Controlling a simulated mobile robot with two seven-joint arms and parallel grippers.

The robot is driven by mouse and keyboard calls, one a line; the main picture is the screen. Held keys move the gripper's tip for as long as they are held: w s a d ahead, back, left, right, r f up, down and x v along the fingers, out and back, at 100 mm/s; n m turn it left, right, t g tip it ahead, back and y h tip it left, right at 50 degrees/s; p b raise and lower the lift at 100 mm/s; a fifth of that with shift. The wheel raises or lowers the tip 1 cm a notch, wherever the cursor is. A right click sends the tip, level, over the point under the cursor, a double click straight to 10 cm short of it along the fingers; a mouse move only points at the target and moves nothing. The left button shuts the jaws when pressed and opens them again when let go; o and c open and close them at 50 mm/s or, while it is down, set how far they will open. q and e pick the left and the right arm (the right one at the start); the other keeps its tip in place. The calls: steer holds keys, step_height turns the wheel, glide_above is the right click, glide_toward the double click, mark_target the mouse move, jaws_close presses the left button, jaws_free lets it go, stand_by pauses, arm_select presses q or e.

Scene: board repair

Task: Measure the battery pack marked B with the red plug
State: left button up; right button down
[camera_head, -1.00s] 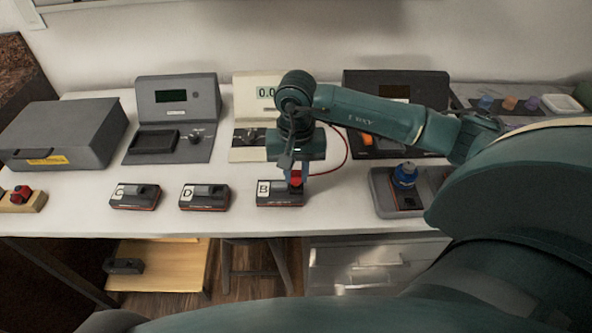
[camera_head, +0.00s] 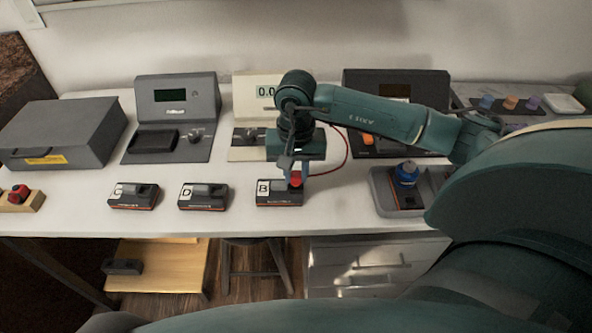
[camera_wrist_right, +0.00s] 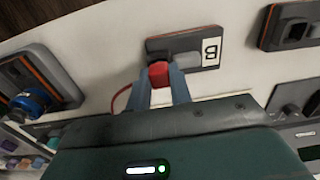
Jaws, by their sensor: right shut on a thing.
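The battery pack marked B (camera_head: 272,193) lies on the white table, dark grey with an orange stripe and a white label. It also shows in the right wrist view (camera_wrist_right: 188,44). My right gripper (camera_head: 294,178) is shut on the red plug (camera_wrist_right: 159,73), which is at the pack's right end in the head view. The plug seems to touch the pack, but how deep it sits I cannot tell. A red cable (camera_head: 346,152) runs from behind the gripper. The cream meter (camera_head: 247,154) behind shows a display starting "0.0", partly hidden by my arm. My left gripper is not in view.
Packs C (camera_head: 134,196) and D (camera_head: 204,196) lie to the left. A grey tray (camera_head: 382,205) with a blue-topped item (camera_head: 406,174) is at the right. A grey box (camera_head: 62,133) and a dark meter (camera_head: 176,101) stand behind. The front table strip is clear.

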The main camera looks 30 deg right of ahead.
steer(key=shift+f+b, duration=0.4)
steer(key=shift+f, duration=0.05)
stand_by(0.5)
steer(key=c, duration=1.2)
jaws_free()
steer(key=shift+s+f, duration=0.1)
steer(key=shift+o, duration=0.4)
steer(key=shift+o, duration=0.8)
steer(key=shift+s+a, duration=0.1)
steer(key=shift+w+r+p, duration=0.2)
steer(key=shift+r+p, duration=0.45)
steer(key=shift+r, duration=1)
steer(key=shift+r, duration=0.1)
